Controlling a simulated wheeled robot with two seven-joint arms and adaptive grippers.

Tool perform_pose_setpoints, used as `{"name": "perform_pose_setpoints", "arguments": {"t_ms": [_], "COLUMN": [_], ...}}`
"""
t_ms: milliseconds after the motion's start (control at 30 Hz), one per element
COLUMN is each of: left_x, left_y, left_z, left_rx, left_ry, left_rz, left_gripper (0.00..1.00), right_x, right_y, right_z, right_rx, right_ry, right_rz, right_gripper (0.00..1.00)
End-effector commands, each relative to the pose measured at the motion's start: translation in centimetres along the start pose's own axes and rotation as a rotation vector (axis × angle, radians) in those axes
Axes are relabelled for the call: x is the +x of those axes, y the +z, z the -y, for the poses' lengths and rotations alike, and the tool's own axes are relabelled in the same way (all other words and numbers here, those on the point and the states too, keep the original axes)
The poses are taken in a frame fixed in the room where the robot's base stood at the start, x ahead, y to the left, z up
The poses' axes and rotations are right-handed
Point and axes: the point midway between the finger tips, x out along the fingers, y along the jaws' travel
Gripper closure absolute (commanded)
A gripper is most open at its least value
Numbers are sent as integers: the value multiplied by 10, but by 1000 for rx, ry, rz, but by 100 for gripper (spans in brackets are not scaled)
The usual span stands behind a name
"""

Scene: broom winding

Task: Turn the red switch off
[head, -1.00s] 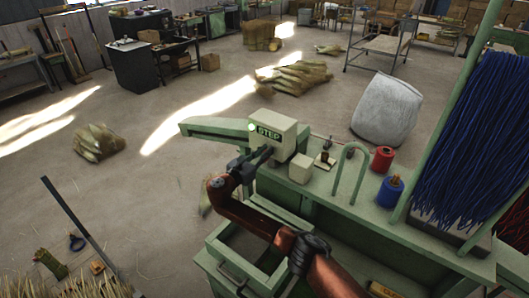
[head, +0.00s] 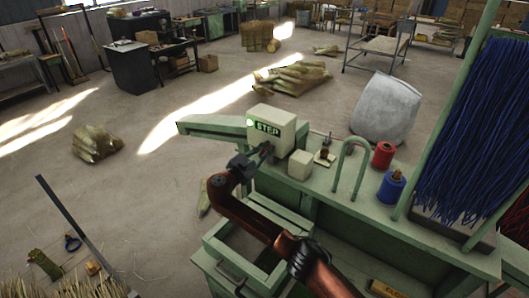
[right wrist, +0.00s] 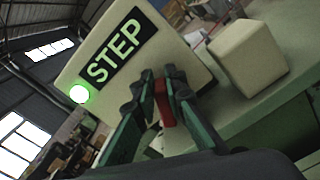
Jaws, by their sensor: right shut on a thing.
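The red switch (right wrist: 163,104) is on the face of the cream STEP box, between the fingertips of my right gripper in the right wrist view. My right gripper (head: 262,153) is shut on it, at the lower front of the box. The STEP box (head: 277,128) stands on the green machine bench and has a lit green lamp (right wrist: 79,95) beside its sign. The fingers hide part of the switch. My left gripper is not in view.
A small cream block (head: 300,165) stands right of the box. A green hoop (head: 350,165), a red spool (head: 383,155) and a blue spool (head: 391,189) stand farther right. A green arm (head: 212,127) sticks out left. An open drawer (head: 243,250) is below.

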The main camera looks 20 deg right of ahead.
Motion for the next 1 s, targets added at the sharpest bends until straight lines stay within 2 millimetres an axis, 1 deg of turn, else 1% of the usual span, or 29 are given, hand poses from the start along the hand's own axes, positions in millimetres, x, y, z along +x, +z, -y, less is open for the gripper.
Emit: {"name": "perform_pose_setpoints", "arguments": {"t_ms": [33,367,700,1000], "left_x": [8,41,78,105], "left_y": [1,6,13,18], "left_z": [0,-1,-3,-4], "left_rx": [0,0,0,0], "left_ry": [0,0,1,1], "left_rz": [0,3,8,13], "left_gripper": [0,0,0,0], "right_x": [-1,-1,-1,-1], "right_y": [-6,-9,-13,-17], "right_z": [4,12,19,22], "right_rx": [45,358,678,910], "right_ry": [-1,-1,-2,-5], "right_rz": [-4,-5,-5,-5], "right_gripper": [100,100,100,100]}}
